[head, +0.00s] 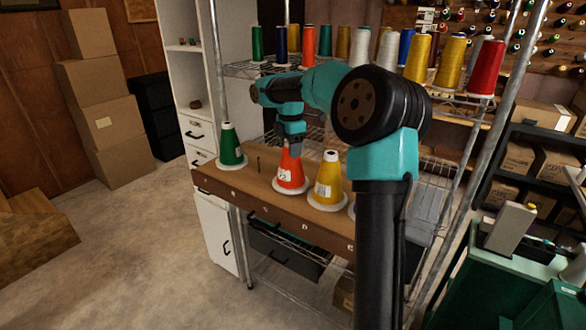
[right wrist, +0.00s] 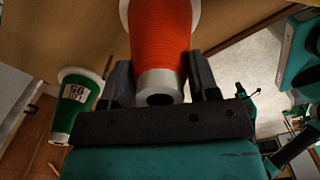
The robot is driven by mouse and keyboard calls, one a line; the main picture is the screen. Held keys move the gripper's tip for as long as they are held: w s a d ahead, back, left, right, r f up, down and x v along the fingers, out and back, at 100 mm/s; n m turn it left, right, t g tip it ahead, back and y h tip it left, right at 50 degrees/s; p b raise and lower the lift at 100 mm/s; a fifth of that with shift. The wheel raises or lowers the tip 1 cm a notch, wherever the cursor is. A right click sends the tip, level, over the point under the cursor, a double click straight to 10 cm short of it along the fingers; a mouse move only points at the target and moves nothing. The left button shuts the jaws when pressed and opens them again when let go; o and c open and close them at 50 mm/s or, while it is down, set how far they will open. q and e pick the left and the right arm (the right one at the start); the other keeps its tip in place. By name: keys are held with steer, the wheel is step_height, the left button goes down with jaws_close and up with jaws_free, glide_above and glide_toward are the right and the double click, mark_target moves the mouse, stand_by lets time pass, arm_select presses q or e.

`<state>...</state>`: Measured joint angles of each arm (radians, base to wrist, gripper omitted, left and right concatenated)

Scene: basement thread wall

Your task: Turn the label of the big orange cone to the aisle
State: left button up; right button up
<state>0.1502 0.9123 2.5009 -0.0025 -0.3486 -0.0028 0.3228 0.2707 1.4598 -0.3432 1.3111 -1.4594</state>
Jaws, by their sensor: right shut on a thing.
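The big orange cone (head: 291,170) stands upright on its white base on the wooden shelf board (head: 240,190). Its white label faces the head camera, a little left of the cone's middle. My right gripper (head: 294,148) comes down from above and is shut on the cone's narrow top. In the right wrist view the orange cone (right wrist: 160,35) sits between the two dark fingers, its pale tip toward the palm; no label shows on that side. My left gripper is not in view.
A green cone (head: 230,146) stands to the left and a yellow cone (head: 328,182) close to the right; a thin peg (head: 258,164) stands bare between green and orange. More cones fill the upper wire shelf. A metal post (head: 486,150) rises at right.

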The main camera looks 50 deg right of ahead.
steer(key=shift+n, duration=0.7)
steer(key=shift+f, duration=0.2)
steer(key=o, duration=1)
steer(key=shift+c, duration=0.2)
